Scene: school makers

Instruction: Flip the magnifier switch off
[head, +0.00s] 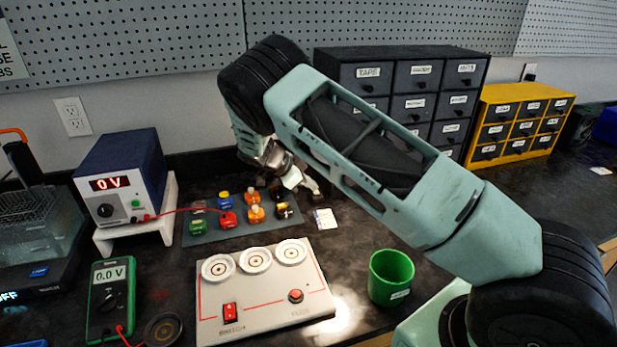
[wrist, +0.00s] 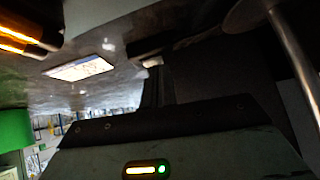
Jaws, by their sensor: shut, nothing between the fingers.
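No magnifier can be made out for sure in either view. A red rocker switch (head: 229,311) sits on the front left of a white panel (head: 262,325) in the head view; the label below it is too blurred to read. A round red button (head: 296,296) sits to its right. My gripper (head: 312,189) is shut and empty, beyond the panel near the back of the bench, beside a mat of small parts. It is well apart from the rocker switch. In the wrist view a metal rod (wrist: 296,65) with a round plate stands at the right, unidentified.
Small coloured parts stand on a grey mat (head: 243,236). A green cup (head: 390,277) stands right of the panel. A power supply (head: 122,177) showing 0 V and a green multimeter (head: 110,300) are at left. Drawer cabinets (head: 400,70) line the back.

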